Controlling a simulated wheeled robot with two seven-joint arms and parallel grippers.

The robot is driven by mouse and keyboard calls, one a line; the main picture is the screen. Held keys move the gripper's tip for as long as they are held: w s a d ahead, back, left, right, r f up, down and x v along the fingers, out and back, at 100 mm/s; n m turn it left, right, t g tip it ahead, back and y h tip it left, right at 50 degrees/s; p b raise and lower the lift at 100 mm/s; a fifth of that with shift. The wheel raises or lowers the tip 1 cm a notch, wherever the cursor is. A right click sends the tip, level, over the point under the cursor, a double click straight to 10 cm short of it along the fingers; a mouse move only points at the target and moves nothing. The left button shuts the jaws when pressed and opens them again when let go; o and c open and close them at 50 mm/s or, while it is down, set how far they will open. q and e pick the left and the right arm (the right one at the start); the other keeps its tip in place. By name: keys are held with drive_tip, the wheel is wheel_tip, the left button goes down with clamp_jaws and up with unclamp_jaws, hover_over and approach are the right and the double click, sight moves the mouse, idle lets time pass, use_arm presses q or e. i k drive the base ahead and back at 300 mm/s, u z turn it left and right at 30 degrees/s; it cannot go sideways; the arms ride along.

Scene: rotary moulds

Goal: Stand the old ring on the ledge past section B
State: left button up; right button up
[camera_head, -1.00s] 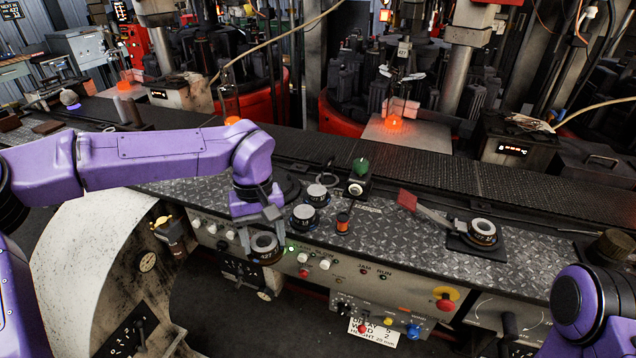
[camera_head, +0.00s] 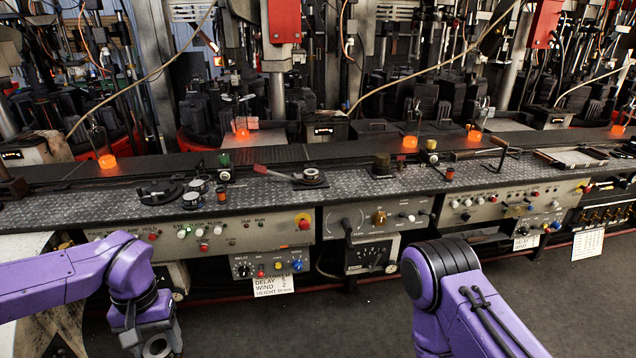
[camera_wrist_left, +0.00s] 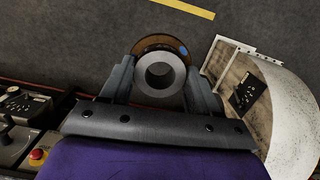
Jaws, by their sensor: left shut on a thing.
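My left gripper (camera_head: 150,340) is at the bottom left of the head view, shut on a ring. The ring (camera_head: 157,347) is grey with a round hole and hangs in front of the machine, below the ledge and clear of it. In the left wrist view the ring (camera_wrist_left: 160,75) sits between both fingers, with a brown, blue-spotted round edge behind it. The ledge (camera_head: 350,188) is a long diamond-plate shelf across the head view. I cannot tell which panel is section B. My right arm shows at the lower right, but its gripper is out of view.
Another ring (camera_head: 311,174) lies on the ledge by a red-handled tool (camera_head: 268,171). Black-topped round parts (camera_head: 197,185) and a dark brown knob-like piece (camera_head: 381,163) stand along it. Glowing orange pieces (camera_head: 409,142) are on the conveyor behind. The floor in front is clear.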

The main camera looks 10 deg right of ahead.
sight(419, 175)
drive_tip(key=z, duration=1.35)
drive_tip(key=i, duration=0.85)
drive_tip(key=z, duration=0.05)
